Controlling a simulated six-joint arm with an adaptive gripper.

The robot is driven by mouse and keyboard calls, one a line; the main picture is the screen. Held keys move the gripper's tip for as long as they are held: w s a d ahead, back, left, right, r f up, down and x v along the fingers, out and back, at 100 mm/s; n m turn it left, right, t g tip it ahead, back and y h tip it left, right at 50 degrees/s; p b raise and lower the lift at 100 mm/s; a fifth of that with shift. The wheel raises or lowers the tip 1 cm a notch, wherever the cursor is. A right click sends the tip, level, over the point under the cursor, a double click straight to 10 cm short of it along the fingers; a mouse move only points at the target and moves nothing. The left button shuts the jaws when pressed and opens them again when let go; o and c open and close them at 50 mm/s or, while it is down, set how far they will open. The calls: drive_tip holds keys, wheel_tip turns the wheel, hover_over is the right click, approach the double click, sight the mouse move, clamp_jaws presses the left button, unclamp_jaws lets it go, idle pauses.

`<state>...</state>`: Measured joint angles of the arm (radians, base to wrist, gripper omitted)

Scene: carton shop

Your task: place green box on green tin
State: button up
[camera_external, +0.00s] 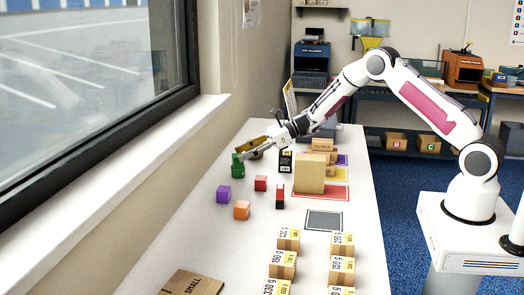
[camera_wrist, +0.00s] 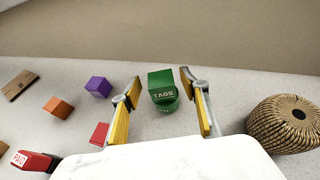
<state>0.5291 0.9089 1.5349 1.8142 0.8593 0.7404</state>
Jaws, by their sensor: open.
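The green box (camera_wrist: 160,78), lettered TAGS on its front face, appears to rest on top of the round green tin (camera_wrist: 168,107) in the wrist view. The tin is mostly hidden under the box. In the external view the green box (camera_external: 238,157) and green tin (camera_external: 238,171) form one small stack at the far left of the table. My gripper (camera_wrist: 160,82) is open, with its yellow-padded fingers to either side of the box and a visible gap on both sides. In the external view my gripper (camera_external: 246,154) is beside the stack, from the right.
A purple cube (camera_external: 223,194), orange cube (camera_external: 241,210), red cube (camera_external: 261,183) and red-and-black box (camera_external: 280,197) stand nearer on the table. A brown ribbed round object (camera_wrist: 285,122) lies right of the stack. A tall tan carton (camera_external: 310,173) stands further right.

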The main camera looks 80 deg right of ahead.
drive_tip(key=v, duration=0.9)
drive_tip(key=shift+s+r, duration=0.15)
idle(0.4)
drive_tip(key=s+a+r+n+g+y, duration=0.1)
drive_tip(key=s+a+r+n+g, duration=0.1)
drive_tip(key=s+a+r+n, duration=0.45)
drive_tip(key=s+a+r+n+g, duration=0.2)
drive_tip(key=s+a+n, duration=0.25)
drive_tip(key=a, duration=0.45)
drive_tip(key=s+a+r+n+g+y, duration=0.1)
drive_tip(key=s+a+r+n+g, duration=0.2)
drive_tip(key=s+a+r+n, duration=0.4)
drive_tip(key=s+f+n+h, duration=0.1)
drive_tip(key=s+n+h, duration=0.6)
drive_tip(key=s+n, duration=0.6)
drive_tip(key=s, duration=1.1)
drive_tip(key=shift+s+a+n, duration=0.2)
drive_tip(key=shift+a+n, duration=0.05)
drive_tip(key=shift+n, duration=0.05)
